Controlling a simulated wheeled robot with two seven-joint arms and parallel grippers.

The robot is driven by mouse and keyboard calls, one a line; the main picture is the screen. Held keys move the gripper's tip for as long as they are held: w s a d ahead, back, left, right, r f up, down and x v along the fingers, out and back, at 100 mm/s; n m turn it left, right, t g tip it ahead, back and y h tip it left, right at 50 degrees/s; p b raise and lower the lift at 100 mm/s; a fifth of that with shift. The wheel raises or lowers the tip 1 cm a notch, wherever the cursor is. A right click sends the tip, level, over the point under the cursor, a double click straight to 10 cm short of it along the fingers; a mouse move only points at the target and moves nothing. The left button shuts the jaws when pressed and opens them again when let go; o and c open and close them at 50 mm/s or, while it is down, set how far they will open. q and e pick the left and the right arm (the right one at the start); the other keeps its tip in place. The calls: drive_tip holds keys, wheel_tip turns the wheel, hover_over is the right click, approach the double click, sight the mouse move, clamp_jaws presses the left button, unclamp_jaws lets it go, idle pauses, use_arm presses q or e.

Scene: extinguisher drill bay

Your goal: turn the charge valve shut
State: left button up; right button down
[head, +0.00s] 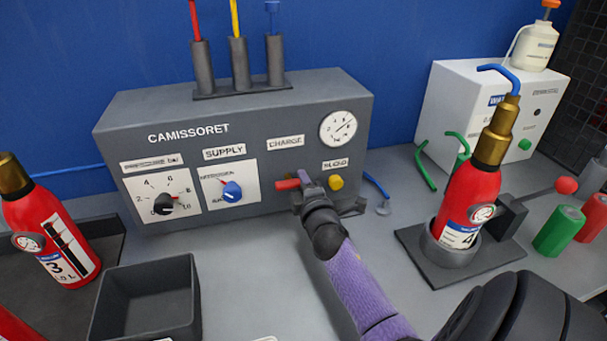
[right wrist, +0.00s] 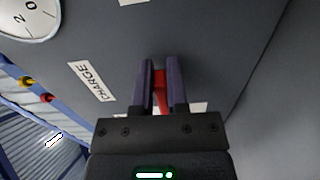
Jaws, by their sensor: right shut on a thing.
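The charge valve's red lever (head: 288,184) is on the front of the grey CAMISSORET panel (head: 330,84), below the CHARGE label (head: 286,142). In the head view its red end points left, roughly level. My right gripper (head: 304,181) is shut on it, and the fingers hide the rest of the valve. In the right wrist view the red lever (right wrist: 160,90) shows between the two purple-grey fingers of the right gripper (right wrist: 162,82). The CHARGE label (right wrist: 91,82) is to their left. My left gripper is not in view.
A blue supply knob (head: 232,191), a black pressure knob (head: 164,203) and a yellow button (head: 336,183) flank the valve. A round gauge (head: 338,127) is above right. Red extinguisher 4 (head: 468,200) stands in a holder to the right. An open dark bin (head: 150,274) sits at front left.

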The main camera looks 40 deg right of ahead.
drive_tip(key=shift+f, duration=0.1)
drive_tip(key=c, duration=0.6)
unclamp_jaws()
drive_tip(key=shift+c, duration=0.2)
drive_tip(key=shift+s+a, duration=0.25)
drive_tip(key=shift+s, duration=0.15)
drive_tip(key=p+v, duration=0.1)
drive_tip(key=v, duration=0.8)
drive_tip(key=shift+p, duration=0.3)
